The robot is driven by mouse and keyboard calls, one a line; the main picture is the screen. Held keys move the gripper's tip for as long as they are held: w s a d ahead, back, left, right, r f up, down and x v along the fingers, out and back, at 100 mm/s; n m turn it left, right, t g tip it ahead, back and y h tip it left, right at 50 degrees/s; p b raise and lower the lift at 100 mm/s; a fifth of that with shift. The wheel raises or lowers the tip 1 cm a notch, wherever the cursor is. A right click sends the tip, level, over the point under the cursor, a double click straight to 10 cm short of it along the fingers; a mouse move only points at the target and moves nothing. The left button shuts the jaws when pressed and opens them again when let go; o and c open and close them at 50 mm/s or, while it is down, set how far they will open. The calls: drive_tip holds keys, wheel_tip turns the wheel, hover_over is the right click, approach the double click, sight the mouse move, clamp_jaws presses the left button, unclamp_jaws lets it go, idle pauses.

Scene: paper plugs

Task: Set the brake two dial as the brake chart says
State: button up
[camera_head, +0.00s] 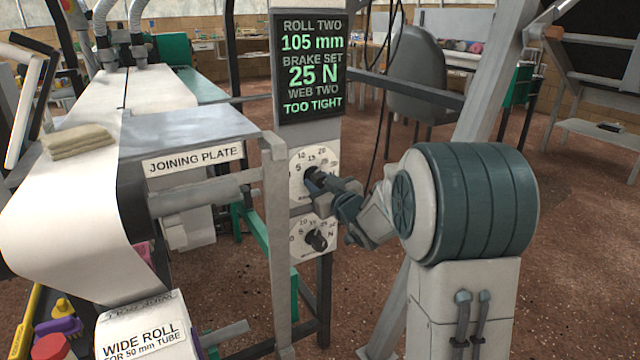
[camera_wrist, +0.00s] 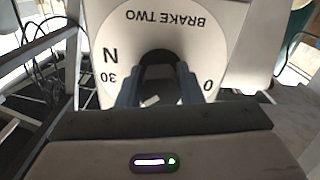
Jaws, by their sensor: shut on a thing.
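The brake two dial is a white round face (camera_head: 299,160) with black numbers, the upper of two dials on a grey post below the screen. In the wrist view its face (camera_wrist: 203,45) reads BRAKE TWO, upside down, with 0, 30 and N visible. My gripper (camera_head: 318,183) is at this dial, with its two fingers (camera_wrist: 158,85) shut on the dark knob (camera_wrist: 158,62). The black screen (camera_head: 311,65) reads roll two 105 mm, brake set 25 N, web two too tight. I cannot make out a brake chart.
A lower dial (camera_head: 302,228) with a black knob sits just below. The joining plate (camera_head: 195,125), a white web (camera_head: 75,210) and a wide roll (camera_head: 145,335) are to the left. A grey chair (camera_head: 415,80) stands behind. Open speckled floor (camera_head: 575,230) lies to the right.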

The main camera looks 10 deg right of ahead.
drive_tip(key=n+b, duration=0.2)
drive_tip(key=b, duration=0.1)
drive_tip(key=shift+f, duration=0.25)
drive_tip(key=shift+n+b, duration=0.7)
drive_tip(key=shift+n, duration=0.3)
drive_tip(key=shift+r+n, duration=0.25)
drive_tip(key=shift+n, duration=0.25)
drive_tip(key=shift+d, duration=0.1)
drive_tip(key=o, duration=1)
drive_tip(key=shift+s, duration=0.1)
drive_tip(key=p+v, duration=0.3)
drive_tip(key=v, duration=1)
drive_tip(key=shift+s+d+r, duration=0.1)
drive_tip(key=shift+s, duration=0.15)
